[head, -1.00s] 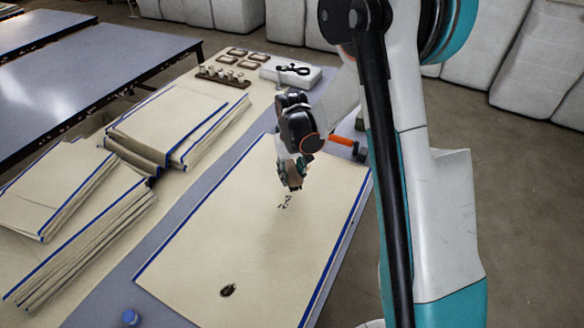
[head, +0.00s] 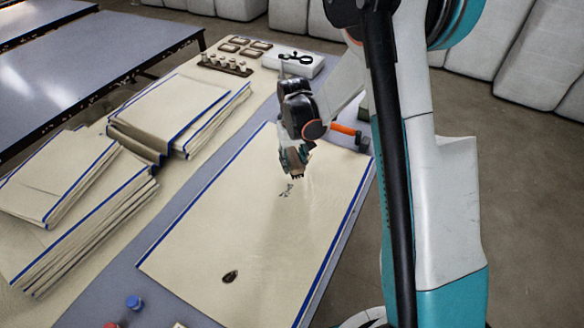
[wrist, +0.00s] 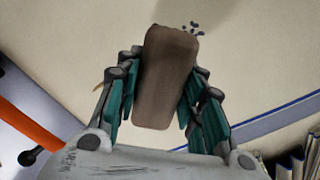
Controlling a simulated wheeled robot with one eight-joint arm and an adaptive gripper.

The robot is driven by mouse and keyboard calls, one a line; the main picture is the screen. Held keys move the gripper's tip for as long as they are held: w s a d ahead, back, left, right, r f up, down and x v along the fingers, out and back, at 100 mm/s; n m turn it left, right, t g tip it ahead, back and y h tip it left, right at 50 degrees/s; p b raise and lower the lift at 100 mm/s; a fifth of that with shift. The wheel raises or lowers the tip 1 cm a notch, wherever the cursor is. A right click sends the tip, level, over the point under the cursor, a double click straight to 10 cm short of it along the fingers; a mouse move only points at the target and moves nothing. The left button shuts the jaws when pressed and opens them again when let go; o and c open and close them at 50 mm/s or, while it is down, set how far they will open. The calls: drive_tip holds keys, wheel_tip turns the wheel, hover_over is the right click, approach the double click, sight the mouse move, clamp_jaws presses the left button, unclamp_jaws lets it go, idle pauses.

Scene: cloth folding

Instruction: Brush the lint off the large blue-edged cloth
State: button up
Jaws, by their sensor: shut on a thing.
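The large cream cloth with blue edges (head: 200,255) lies flat on the table. A small cluster of dark lint (head: 286,190) sits on its far half; it also shows near the top of the wrist view (wrist: 193,28). A dark oval patch (head: 230,276) lies on the near part of the cloth. My gripper (head: 295,172) is low over the cloth, just beyond the lint. In the wrist view it is shut on a brown block-like brush (wrist: 165,80). The brush's underside is hidden, so I cannot tell whether it touches the cloth.
Folded blue-edged cloths are stacked at the left (head: 85,215) and far left (head: 180,105). A rack of pale pegs (head: 225,65) and a white box with a black tool (head: 292,66) stand behind. An orange-handled tool (head: 344,129) lies by the cloth's far right edge. A blue cap (head: 133,302) is near the front.

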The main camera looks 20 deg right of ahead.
sight(281, 201)
drive_tip(key=shift+f+b, duration=2.05)
drive_tip(key=shift+f, duration=0.8)
drive_tip(key=shift+f, duration=0.95)
drive_tip(key=shift+s+a, duration=0.15)
drive_tip(key=shift+s+a+r, duration=0.1)
drive_tip(key=shift+s+a, duration=2.7)
drive_tip(key=shift+w+d, duration=2.95)
drive_tip(key=shift+d, duration=0.05)
drive_tip(key=shift+s+a, duration=2.95)
drive_tip(key=shift+a, duration=0.05)
